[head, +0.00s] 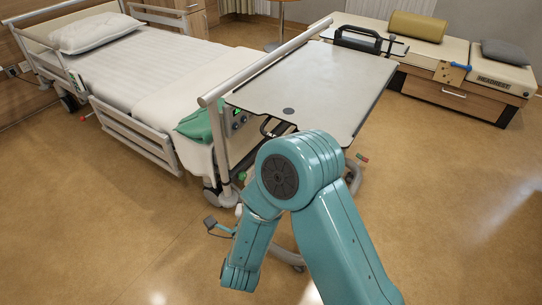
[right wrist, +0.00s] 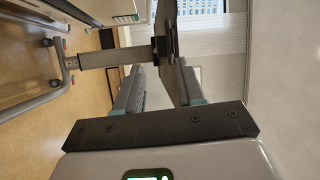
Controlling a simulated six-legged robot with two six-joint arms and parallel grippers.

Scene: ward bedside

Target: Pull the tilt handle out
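The overbed table has a pale grey top (head: 335,90) with a dark edge. A black loop handle (head: 270,127), likely the tilt handle, shows under its near left edge, partly hidden by my right arm. In the right wrist view the dark tabletop (right wrist: 167,28) is seen edge-on, with the grey column (right wrist: 98,59) to its left. A dark part at the tabletop's underside is too small to tell clearly. My right gripper (right wrist: 160,82) is open, its two fingers apart with nothing visibly gripped. It is hidden in the head view. My left gripper is not in view.
A bed (head: 150,75) with a side rail and a green cloth (head: 196,124) stands at the left. A black-handled item (head: 358,40) sits at the table's far end. A padded bench (head: 450,68) stands back right. The floor at right is clear.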

